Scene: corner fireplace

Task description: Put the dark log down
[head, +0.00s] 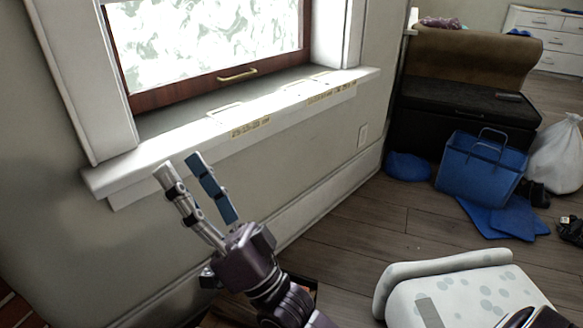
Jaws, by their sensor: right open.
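My right gripper (179,167) is open, with its two fingers spread and pointing up in front of the white window sill (300,97). Nothing shows between its fingers. I cannot tell whether the fingertips touch the sill. I cannot make out a dark log anywhere in the head view. My left gripper is not in view.
A white spotted seat-like object (455,290) stands at the lower right. A blue bag (480,168), a black chest (450,112) and a white sack (558,155) stand farther back.

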